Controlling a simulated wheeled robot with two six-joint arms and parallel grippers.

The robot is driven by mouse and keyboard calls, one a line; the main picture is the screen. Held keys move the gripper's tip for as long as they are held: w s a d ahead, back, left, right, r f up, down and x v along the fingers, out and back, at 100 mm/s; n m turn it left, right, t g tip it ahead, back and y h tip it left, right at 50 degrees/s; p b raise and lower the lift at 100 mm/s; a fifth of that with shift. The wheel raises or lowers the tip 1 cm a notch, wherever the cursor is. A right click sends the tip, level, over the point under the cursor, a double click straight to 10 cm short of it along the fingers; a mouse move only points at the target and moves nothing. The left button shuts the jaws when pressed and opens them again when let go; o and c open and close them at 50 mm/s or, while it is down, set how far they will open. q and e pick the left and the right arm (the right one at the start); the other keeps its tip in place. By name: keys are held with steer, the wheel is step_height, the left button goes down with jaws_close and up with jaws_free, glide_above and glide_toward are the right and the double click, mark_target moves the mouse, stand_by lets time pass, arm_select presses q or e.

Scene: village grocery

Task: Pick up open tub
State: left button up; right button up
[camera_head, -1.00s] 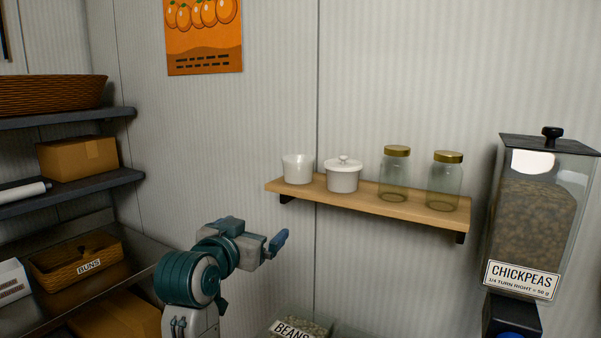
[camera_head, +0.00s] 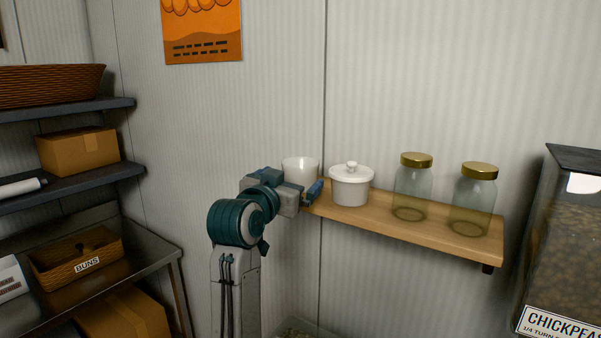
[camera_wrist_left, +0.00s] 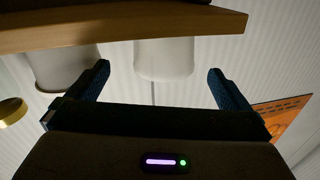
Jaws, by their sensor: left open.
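The open tub (camera_head: 299,168), white and lidless, stands upright at the left end of the wooden wall shelf (camera_head: 400,219). My left gripper (camera_head: 312,192) is open just in front of it and covers its lower part in the head view. In the left wrist view, which looks upside down, the tub (camera_wrist_left: 165,60) shows between the spread fingers of the gripper (camera_wrist_left: 158,70), near their tips. I cannot tell whether the tub is inside the jaws or just beyond them. The right gripper is out of view.
A white lidded tub (camera_head: 350,187) stands close right of the open tub, and its body shows beside a finger in the wrist view (camera_wrist_left: 62,66). Two gold-lidded glass jars (camera_head: 412,190) (camera_head: 474,203) stand farther right. A chickpeas dispenser (camera_head: 567,250) is at the right edge.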

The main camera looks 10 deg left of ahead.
mark_target(293, 176)
arm_select(q)
steer(key=shift+w, duration=0.45)
steer(key=w+p, duration=0.3)
steer(key=w, duration=0.1)
steer(key=shift+w+d+r, duration=0.1)
steer(key=shift+d, duration=0.05)
steer(key=shift+w, duration=0.25)
steer(key=shift+d, duration=0.1)
steer(key=shift+c, duration=0.4)
steer(key=c, duration=0.9)
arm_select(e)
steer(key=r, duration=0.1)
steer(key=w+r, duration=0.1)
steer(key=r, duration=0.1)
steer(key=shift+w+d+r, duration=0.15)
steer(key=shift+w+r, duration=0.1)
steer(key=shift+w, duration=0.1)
